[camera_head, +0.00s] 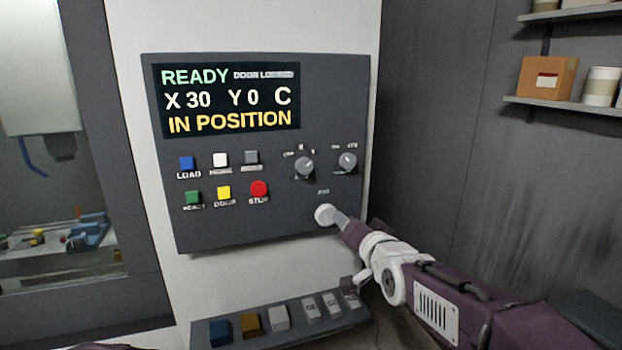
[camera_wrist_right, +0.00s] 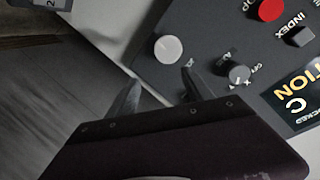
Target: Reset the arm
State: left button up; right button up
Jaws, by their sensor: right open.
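My right arm comes in from the right in the head view, and its gripper (camera_head: 345,222) is by the lower right of the dark control panel (camera_head: 240,235). A round white knob (camera_head: 325,214) is just beyond its tips. In the right wrist view the two fingers (camera_wrist_right: 160,82) are spread with nothing between them. The white knob (camera_wrist_right: 168,49) shows past the tips, apart from them in the picture. A grey dial (camera_wrist_right: 238,74) is right of the fingers. The panel display (camera_head: 230,100) reads READY, X 30, Y 0, C, IN POSITION. My left gripper is not in view.
The panel has blue, white, grey, green and yellow buttons, a red STOP button (camera_head: 258,188) and two dials (camera_head: 304,166). A sloped ledge (camera_head: 265,342) with several coloured blocks is below. Shelves (camera_head: 565,105) with a box (camera_head: 547,78) are at right.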

jog(key=s+d+f+g+h, duration=0.1)
jog(key=s+d+f+g, duration=0.15)
jog(key=f, duration=0.45)
jog(key=s+d+f+n+g, duration=0.15)
jog(key=s+f, duration=0.25)
jog(key=f, duration=0.4)
jog(key=s+d+f+g+h, duration=0.1)
jog(key=s+d+f+g, duration=0.25)
jog(key=f, duration=0.35)
jog(key=s+f+n+g, duration=0.2)
jog(key=s+f+g, duration=0.1)
jog(key=s, duration=0.5)
jog(key=s+f+n+g, duration=0.2)
jog(key=s+f, duration=0.4)
jog(key=s, duration=0.3)
jog(key=shift+f+g, duration=0.25)
jog(key=shift+g, duration=0.4)
